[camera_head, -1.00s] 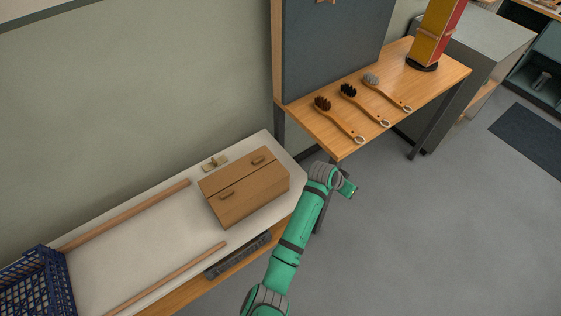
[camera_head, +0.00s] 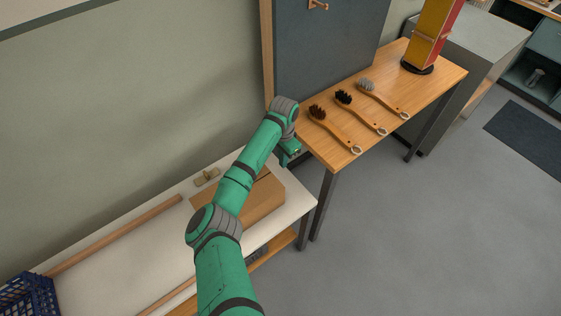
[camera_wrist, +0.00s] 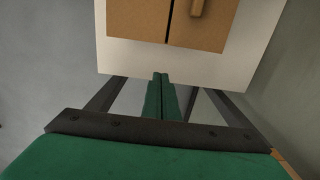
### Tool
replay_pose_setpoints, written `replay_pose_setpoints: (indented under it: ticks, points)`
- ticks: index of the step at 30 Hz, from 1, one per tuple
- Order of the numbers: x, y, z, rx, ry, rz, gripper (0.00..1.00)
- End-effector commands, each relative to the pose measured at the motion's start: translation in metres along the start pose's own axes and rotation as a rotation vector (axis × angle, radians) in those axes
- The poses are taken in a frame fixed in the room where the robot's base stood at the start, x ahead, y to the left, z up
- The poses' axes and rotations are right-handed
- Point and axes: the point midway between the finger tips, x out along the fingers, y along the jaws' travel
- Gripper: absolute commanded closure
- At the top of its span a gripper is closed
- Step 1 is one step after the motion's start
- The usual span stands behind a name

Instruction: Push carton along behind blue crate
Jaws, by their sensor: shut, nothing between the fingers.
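The brown carton (camera_head: 262,205) lies on the white-topped bench (camera_head: 105,262), partly hidden behind my arm in the head view. My gripper (camera_head: 292,158) is at the right end of the bench, beyond the carton's right side. In the wrist view my gripper (camera_wrist: 160,80) has its two green fingers together with nothing between them, apart from the carton in the picture. The blue crate (camera_head: 28,296) stands at the bench's left end, cut off by the picture edge.
A small beige block (camera_head: 207,177) sits by the wall behind the carton. A wooden table (camera_head: 335,150) with several brushes and an upright panel (camera_head: 325,50) stand close to my gripper on the right.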

Motion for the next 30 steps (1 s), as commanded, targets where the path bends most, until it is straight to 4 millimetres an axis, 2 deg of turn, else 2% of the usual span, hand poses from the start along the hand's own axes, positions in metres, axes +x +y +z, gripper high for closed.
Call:
replay_pose_setpoints:
  ticks: [6,13,23,30]
  points:
    - [0.041,0.001,0.0,-0.001,-0.001,0.001,1.0]
    - [0.077,0.0,0.0,-0.002,0.0,0.001,1.0]
    - [0.075,-0.001,0.033,-0.003,0.002,-0.001,1.0]
    - [0.076,-0.001,0.041,-0.003,0.002,0.0,1.0]
